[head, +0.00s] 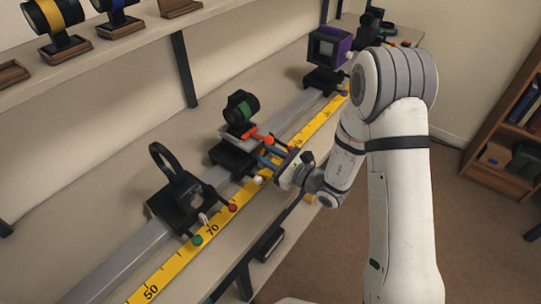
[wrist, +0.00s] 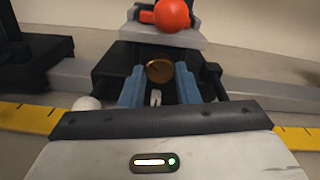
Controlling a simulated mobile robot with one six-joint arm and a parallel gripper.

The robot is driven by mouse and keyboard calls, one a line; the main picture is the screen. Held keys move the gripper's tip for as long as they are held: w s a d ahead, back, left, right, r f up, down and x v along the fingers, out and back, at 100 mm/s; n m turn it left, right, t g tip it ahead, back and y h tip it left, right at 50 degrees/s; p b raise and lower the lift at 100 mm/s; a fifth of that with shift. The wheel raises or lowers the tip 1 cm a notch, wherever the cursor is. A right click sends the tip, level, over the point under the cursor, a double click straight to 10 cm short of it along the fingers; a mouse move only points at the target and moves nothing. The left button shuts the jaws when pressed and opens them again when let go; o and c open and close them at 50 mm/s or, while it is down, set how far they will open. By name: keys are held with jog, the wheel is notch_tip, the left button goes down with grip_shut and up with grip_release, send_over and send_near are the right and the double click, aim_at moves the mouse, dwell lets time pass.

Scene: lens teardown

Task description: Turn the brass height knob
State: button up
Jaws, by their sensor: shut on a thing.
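The brass height knob (wrist: 159,72) is on the front of a black carriage (wrist: 108,72), in the middle of the wrist view. My gripper (wrist: 160,76) has its two blue fingers on either side of the knob and is shut on it. In the head view my gripper (head: 266,155) reaches the same carriage (head: 231,156) from the right, and the knob cannot be made out there. Above it, a light plate (head: 239,135) carries a dark lens with a green ring (head: 240,107). An orange-red knob (wrist: 172,14) sits above the brass one.
A yellow scale (head: 180,256) runs along the grey rail (head: 120,272). A black ring holder (head: 178,190) stands nearer on the rail, a purple-sided box (head: 330,46) farther along. A white ball knob (wrist: 86,103) is left of my fingers. A shelf (head: 110,52) with lenses runs behind.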

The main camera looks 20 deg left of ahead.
jog(key=m, duration=0.5)
jog(key=shift+a+m+p, duration=0.15)
jog(key=shift+m+p, duration=0.15)
jog(key=shift+p, duration=0.1)
dwell(0.4)
jog(key=o, duration=0.8)
jog(key=shift+s+a, duration=0.1)
jog(key=shift+a, duration=0.05)
jog(key=shift+o, duration=0.8)
jog(key=b+v, duration=0.1)
jog(key=v, duration=0.7)
jog(key=shift+r, duration=0.1)
